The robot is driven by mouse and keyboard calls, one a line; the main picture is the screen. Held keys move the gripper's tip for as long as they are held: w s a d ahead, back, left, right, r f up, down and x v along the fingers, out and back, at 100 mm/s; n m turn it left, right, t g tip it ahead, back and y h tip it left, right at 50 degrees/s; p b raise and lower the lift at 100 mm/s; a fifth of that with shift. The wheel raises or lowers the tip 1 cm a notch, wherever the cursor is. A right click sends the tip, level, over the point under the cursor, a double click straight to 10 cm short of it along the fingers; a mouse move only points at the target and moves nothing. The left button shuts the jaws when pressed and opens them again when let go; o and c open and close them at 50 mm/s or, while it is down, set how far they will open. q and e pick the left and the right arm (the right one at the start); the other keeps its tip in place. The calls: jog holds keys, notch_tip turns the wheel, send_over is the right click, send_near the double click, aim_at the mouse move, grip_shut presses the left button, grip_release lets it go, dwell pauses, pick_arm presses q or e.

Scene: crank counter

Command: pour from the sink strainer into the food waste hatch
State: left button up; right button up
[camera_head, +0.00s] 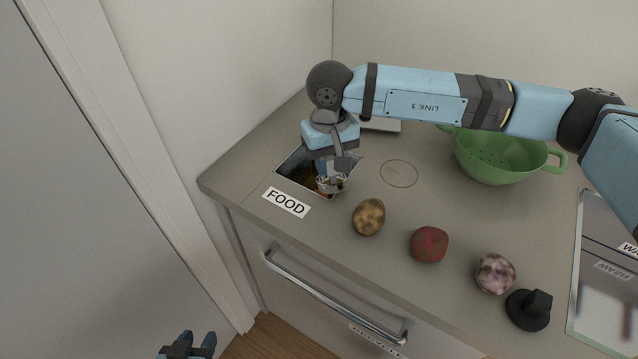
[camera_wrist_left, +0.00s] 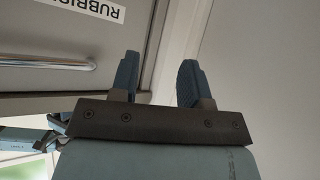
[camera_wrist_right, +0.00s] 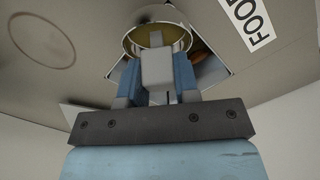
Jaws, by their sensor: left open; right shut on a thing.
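The food waste hatch (camera_head: 293,176) is a square opening in the counter with dark contents, beside a label reading FOOD. My right gripper (camera_head: 332,178) is over the hatch, pointing down, shut on the sink strainer (camera_head: 330,186).
A potato (camera_head: 369,217), a red round item (camera_head: 429,244), a mottled purple item (camera_head: 495,273) and a black stopper (camera_head: 528,310) line the front. A green colander (camera_head: 497,157) stands at the back right, and a sink (camera_head: 606,285) lies at right. A drawer handle (camera_head: 335,297) sticks out in front.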

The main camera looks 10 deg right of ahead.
jog(key=t+b, duration=0.1)
jog(key=b, duration=0.1)
jog(key=t+b, duration=0.2)
jog(key=b, duration=0.1)
jog(key=shift+s+f, duration=0.1)
jog(key=shift+s, duration=0.3)
jog(key=shift+r+p, duration=0.5)
jog(key=shift+p, duration=0.05)
pick_arm(q)
jog(key=shift+w+d+f+m+t, duration=0.1)
jog(key=shift+f+m+t, duration=0.05)
jog(key=shift+f, duration=0.4)
jog(key=shift+d+f+m+t, duration=0.1)
jog(key=shift+f+m+t, duration=0.05)
jog(key=shift+f, duration=0.35)
pick_arm(e)
jog(key=shift+r, duration=1.45)
